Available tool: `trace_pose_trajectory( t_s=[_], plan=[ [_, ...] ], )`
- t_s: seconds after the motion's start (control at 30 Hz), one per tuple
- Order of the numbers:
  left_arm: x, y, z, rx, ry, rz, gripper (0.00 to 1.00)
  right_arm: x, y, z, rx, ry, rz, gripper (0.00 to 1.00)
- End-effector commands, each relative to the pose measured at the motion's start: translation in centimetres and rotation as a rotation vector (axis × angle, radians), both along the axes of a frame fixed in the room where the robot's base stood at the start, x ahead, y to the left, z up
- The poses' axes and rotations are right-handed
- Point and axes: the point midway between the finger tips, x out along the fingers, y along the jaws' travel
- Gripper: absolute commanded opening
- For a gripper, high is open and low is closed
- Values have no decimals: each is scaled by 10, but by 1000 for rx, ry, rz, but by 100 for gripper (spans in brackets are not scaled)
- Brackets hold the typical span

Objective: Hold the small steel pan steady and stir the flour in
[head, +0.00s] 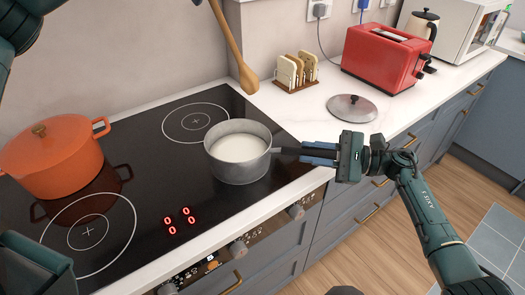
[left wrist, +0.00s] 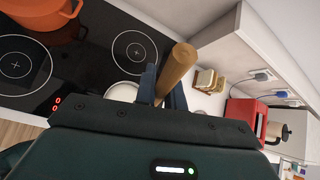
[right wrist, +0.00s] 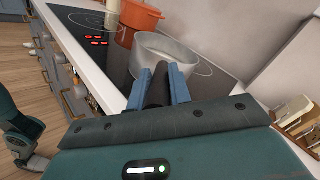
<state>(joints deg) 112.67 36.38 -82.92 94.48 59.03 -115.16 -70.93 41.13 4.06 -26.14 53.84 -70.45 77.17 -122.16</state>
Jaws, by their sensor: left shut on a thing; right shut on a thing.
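The small steel pan (head: 236,172) stands upright on the black hob, with smooth white contents (head: 238,148); I cannot tell flour from liquid in it. My right gripper (head: 322,153) is shut on its dark handle, to the right of the pan. The right wrist view shows the handle (right wrist: 158,88) between the blue fingers and the pan (right wrist: 160,48) beyond. My left gripper (left wrist: 163,88) is shut on a wooden spoon (left wrist: 178,68). In the head view the spoon (head: 232,45) hangs bowl down, its bowl raised clear of the pan. The left fingers are mostly out of the head view.
An orange pot (head: 52,160) stands on the hob (head: 150,165) at the left. On the counter are a steel lid (head: 352,107), a toast rack (head: 296,72) and a red toaster (head: 385,55). The hob between pot and pan is clear. The wall rises close behind.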

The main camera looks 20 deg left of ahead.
Motion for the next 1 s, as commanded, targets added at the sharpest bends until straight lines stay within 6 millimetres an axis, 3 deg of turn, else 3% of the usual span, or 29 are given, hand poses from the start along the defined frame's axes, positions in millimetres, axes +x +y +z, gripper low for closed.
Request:
trace_pose_trajectory(
  t_s=[0.57,1.0],
  plan=[
    [3,1,-2,0,14,-1,0,0,0,0,-1,0,-1,0],
    [59,30,-61,2,330,-106,0,0,0,0,-1,0,-1,0]
  ],
)
